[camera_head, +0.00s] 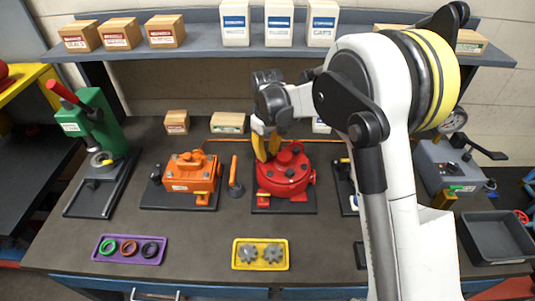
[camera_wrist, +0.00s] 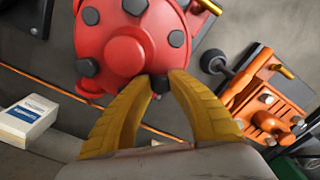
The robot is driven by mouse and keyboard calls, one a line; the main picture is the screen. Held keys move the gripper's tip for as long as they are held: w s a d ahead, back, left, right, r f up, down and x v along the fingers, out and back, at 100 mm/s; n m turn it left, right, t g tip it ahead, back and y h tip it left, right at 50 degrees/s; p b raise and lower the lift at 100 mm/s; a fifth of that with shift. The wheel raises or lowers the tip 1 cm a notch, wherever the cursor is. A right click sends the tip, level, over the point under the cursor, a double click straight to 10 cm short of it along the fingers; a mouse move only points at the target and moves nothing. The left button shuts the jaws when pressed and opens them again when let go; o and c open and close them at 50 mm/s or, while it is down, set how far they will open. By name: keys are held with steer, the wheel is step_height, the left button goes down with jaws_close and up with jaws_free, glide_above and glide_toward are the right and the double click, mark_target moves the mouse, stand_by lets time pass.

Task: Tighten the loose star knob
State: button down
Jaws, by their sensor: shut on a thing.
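A red round motor (camera_head: 283,182) stands on a dark base plate in the middle of the bench. In the wrist view, its red cover (camera_wrist: 128,55) carries several dark knobs around a raised centre. My gripper (camera_head: 266,158) reaches down at the motor's back left edge, its yellow fingers curved inward. In the wrist view, the fingertips (camera_wrist: 160,80) close on a small black knob (camera_wrist: 160,84) at the cover's rim. The fingers hide much of this knob, so its star shape and how far it is screwed in cannot be told.
An orange motor (camera_head: 190,178) and a green press (camera_head: 93,125) stand to the left. A purple tray (camera_head: 104,259) with rings and a yellow tray (camera_head: 237,265) with gears lie in front. A grey unit (camera_head: 447,165) stands right, near a dark bin (camera_head: 480,222). A shelf (camera_head: 200,50) overhangs behind.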

mark_target(267, 154)
steer(key=shift+m, duration=0.4)
steer(key=c, duration=1.2)
jaws_free()
step_height(267, 154, up, 12)
